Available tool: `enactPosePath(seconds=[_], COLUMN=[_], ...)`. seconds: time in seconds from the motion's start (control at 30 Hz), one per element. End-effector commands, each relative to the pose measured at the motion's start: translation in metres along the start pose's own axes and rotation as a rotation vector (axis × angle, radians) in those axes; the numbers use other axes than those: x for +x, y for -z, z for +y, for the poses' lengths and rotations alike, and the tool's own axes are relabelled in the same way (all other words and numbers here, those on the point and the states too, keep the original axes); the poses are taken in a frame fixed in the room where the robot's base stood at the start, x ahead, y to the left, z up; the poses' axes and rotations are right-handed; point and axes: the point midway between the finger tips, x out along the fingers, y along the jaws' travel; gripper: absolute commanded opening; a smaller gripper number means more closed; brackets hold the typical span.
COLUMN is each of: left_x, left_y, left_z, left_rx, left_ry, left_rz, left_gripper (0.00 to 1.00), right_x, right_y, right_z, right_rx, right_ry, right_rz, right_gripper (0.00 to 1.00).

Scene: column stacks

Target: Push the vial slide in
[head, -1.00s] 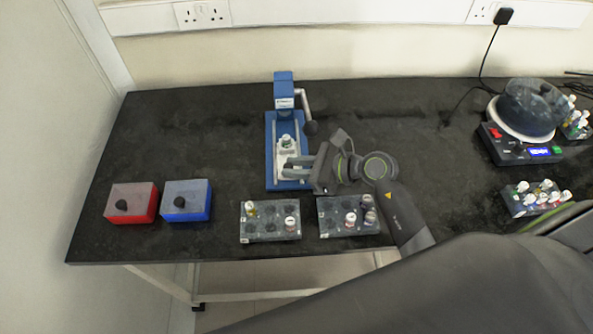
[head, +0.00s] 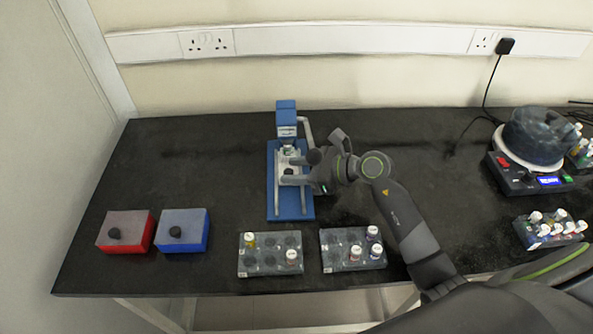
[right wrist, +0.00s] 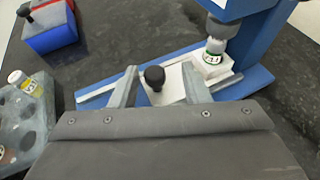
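The blue press (head: 287,120) stands at the back middle of the bench. Its white vial slide (right wrist: 172,80) runs on pale rails on the blue base (head: 291,209) and carries a black knob (right wrist: 154,76). A vial with a green-marked label (right wrist: 213,50) stands upright at the slide's inner end, under the press head; it also shows in the head view (head: 289,150). My right gripper (head: 284,170) is open, low over the slide, with one finger on each side of the knob. I see gaps between knob and fingers. My left gripper is out of view.
The press lever's dark ball (head: 314,157) hangs close to my right gripper. Two vial racks (head: 270,264) (head: 340,262) stand in front. Red (head: 125,232) and blue (head: 182,230) boxes stand left. A round-topped device (head: 530,160) is at right.

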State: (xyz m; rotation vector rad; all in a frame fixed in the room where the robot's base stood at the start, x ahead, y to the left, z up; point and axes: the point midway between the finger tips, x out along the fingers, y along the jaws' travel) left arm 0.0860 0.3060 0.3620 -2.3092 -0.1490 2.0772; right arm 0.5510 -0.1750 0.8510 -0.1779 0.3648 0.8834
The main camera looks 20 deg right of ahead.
Motion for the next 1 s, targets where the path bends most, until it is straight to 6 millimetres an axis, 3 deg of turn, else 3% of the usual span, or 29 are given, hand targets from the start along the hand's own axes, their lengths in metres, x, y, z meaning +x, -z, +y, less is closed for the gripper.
enactPosePath(seconds=[0.47, 1.0], left_x=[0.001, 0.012], left_y=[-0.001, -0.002], left_z=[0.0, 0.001], left_rx=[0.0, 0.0], left_ry=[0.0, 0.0], left_rz=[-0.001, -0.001], left_gripper=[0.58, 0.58], right_x=[-0.007, -0.09], right_y=[0.001, 0.003], right_z=[0.0, 0.0], right_rx=[-0.001, -0.001], right_ry=[-0.002, -0.002], right_rz=[0.001, 0.006], right_gripper=[0.42, 0.42])
